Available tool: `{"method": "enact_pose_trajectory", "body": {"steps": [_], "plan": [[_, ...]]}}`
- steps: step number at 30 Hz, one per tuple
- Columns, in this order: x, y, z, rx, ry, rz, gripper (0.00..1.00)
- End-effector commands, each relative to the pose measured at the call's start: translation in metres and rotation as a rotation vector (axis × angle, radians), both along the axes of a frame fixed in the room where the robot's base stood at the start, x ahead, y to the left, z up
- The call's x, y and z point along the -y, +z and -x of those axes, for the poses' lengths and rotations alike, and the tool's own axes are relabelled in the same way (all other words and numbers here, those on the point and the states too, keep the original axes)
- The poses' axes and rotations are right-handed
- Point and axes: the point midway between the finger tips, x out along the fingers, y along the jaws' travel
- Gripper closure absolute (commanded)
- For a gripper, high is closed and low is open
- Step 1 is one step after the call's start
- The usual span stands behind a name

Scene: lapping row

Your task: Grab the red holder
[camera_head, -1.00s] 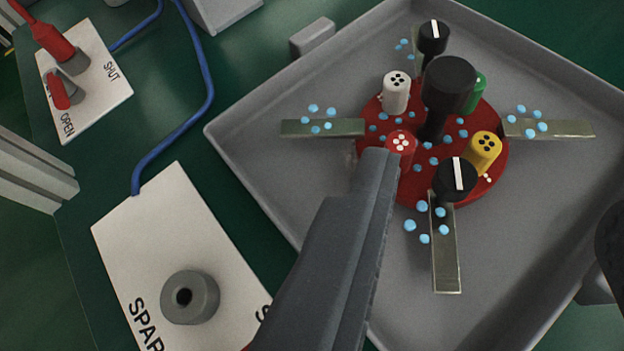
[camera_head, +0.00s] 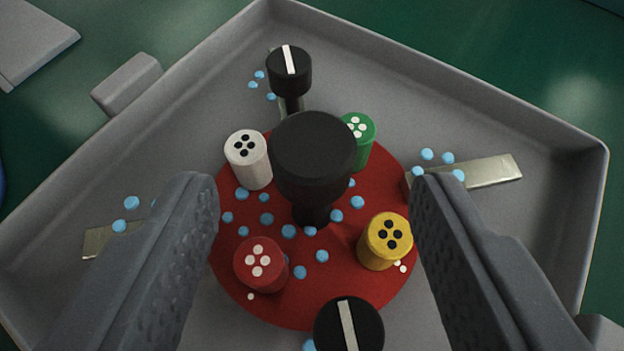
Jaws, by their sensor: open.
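The red holder (camera_head: 260,265) is a short red cylinder with several white dots on its top. It stands upright on the red disc (camera_head: 330,300), at the disc's lower left. My gripper (camera_head: 310,190) is open, with one finger at the left and one at the right of the picture. The red holder lies between the fingers in the picture, closer to the left finger, and nothing is held. I cannot tell the height of the fingertips above the disc.
White (camera_head: 248,158), green (camera_head: 359,140) and yellow (camera_head: 385,241) holders stand on the disc around a black central knob (camera_head: 313,155). Black dials with white lines stand at the back (camera_head: 289,70) and front (camera_head: 349,327). Blue beads are scattered about. A grey tray (camera_head: 540,240) surrounds everything.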

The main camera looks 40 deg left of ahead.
Motion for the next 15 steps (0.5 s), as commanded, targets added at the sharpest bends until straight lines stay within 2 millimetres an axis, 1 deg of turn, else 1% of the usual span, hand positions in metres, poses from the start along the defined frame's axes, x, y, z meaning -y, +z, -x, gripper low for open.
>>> {"method": "enact_pose_trajectory", "body": {"steps": [10, 15], "plan": [[-0.023, -0.017, -0.030, 0.000, 0.000, 0.001, 0.48], [-0.027, -0.018, -0.036, 0.001, -0.002, 0.000, 0.48]]}}
